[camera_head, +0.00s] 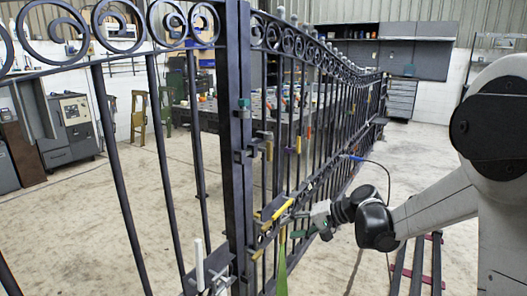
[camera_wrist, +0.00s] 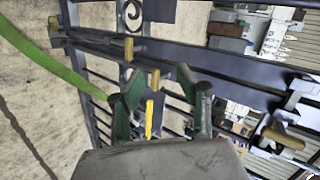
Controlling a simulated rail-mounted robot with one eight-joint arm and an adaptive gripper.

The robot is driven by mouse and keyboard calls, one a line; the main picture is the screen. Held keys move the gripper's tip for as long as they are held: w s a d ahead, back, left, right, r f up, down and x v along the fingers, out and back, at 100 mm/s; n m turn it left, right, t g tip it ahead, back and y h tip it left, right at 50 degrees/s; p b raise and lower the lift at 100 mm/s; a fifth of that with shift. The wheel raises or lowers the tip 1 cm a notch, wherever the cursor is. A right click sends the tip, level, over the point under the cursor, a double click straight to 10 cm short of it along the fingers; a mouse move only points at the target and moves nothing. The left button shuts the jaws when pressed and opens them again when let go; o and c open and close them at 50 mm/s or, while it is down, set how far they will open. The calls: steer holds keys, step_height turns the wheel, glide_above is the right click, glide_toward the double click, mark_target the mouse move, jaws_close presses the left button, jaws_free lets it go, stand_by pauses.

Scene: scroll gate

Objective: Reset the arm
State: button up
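My gripper (camera_head: 305,225) is at the dark scroll gate (camera_head: 238,150), low on its right-hand part, with my arm reaching in from the right. In the wrist view my gripper (camera_wrist: 160,98) has its two green-padded fingers apart. A yellow bar (camera_wrist: 149,118) shows in the gap between them, and nothing is visibly gripped. In the head view a yellow handle (camera_head: 276,210) sits on the gate just left of my fingers. I cannot tell whether the fingers touch the gate.
A green strap (camera_wrist: 50,62) hangs close to my left finger in the wrist view. Small clamps (camera_head: 244,108) sit on the gate post. A cable (camera_head: 388,180) loops near my wrist. Grey machines (camera_head: 72,125) stand behind at left. Open floor (camera_head: 440,145) lies to the right.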

steer(key=s+d+r+t+h, duration=0.1)
steer(key=s+d+r+h, duration=0.2)
steer(key=s, duration=0.5)
steer(key=s+d+r+h, duration=0.15)
steer(key=s+r, duration=0.25)
steer(key=s, duration=0.4)
steer(key=s+d+n+t+h, duration=0.1)
steer(key=s+d+h, duration=0.2)
steer(key=s, duration=0.5)
steer(key=s+d+n+t+h, duration=0.1)
steer(key=s+d+n+h, duration=0.2)
steer(key=s, duration=0.5)
step_height(320, 180, up, 18)
steer(key=m+p, duration=0.1)
steer(key=p, duration=1.7)
steer(key=shift+d+f, duration=0.15)
steer(key=shift+d, duration=0.25)
